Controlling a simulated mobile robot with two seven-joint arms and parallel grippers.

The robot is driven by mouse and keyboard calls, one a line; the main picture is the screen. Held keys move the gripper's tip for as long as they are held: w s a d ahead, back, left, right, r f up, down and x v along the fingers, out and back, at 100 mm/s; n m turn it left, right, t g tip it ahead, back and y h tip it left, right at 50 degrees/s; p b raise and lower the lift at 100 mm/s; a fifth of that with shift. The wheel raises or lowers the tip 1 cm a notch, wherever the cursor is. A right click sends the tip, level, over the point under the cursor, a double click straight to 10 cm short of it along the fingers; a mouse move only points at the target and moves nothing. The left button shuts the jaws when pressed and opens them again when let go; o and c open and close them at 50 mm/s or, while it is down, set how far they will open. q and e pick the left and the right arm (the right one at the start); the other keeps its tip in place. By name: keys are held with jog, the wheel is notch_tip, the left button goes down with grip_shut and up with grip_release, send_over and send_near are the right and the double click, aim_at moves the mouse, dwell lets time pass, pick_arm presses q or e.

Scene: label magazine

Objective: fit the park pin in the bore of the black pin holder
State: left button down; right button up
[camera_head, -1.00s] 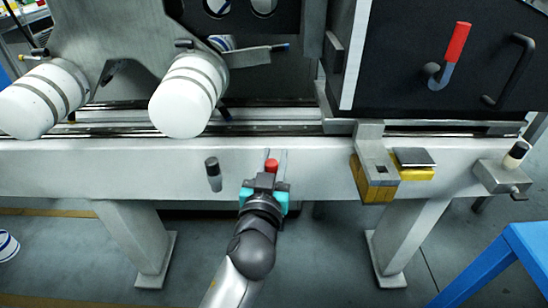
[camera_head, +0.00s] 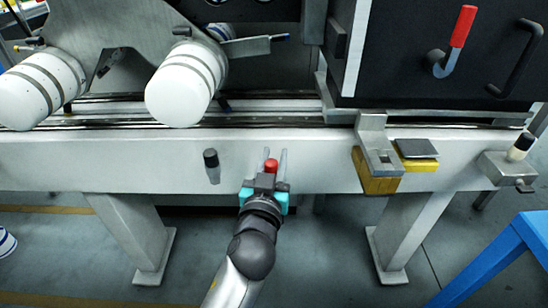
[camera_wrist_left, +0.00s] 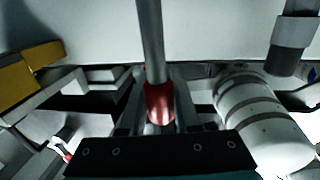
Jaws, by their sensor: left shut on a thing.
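My left gripper (camera_head: 267,178) is in front of the pale beam, near the middle of the head view. It is shut on the park pin, whose red head (camera_head: 271,165) shows between the fingers. In the left wrist view the pin's red part (camera_wrist_left: 159,104) sits between the fingers and its grey shaft (camera_wrist_left: 150,40) runs out to the top edge. A grey part with a black top (camera_head: 211,160), which seems to be the pin holder, stands left of the gripper, apart from it. It also shows in the left wrist view (camera_wrist_left: 288,58). Its bore cannot be made out.
The pale beam (camera_head: 120,165) runs across the view behind the gripper. White rollers (camera_head: 180,95) hang above it. A grey bracket with a yellow block (camera_head: 378,184) and a knobbed block (camera_head: 508,170) stick out to the right. A blue stand (camera_head: 490,262) is at lower right.

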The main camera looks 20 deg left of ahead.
pick_arm(q)
jog(key=shift+f+b, duration=1.2)
jog(key=shift+f, duration=0.2)
pick_arm(e)
jog(key=shift+f, duration=1.3)
pick_arm(q)
jog(key=c, duration=0.5)
grip_release()
jog(key=shift+c, duration=0.2)
pick_arm(e)
jog(key=shift+r, duration=0.1)
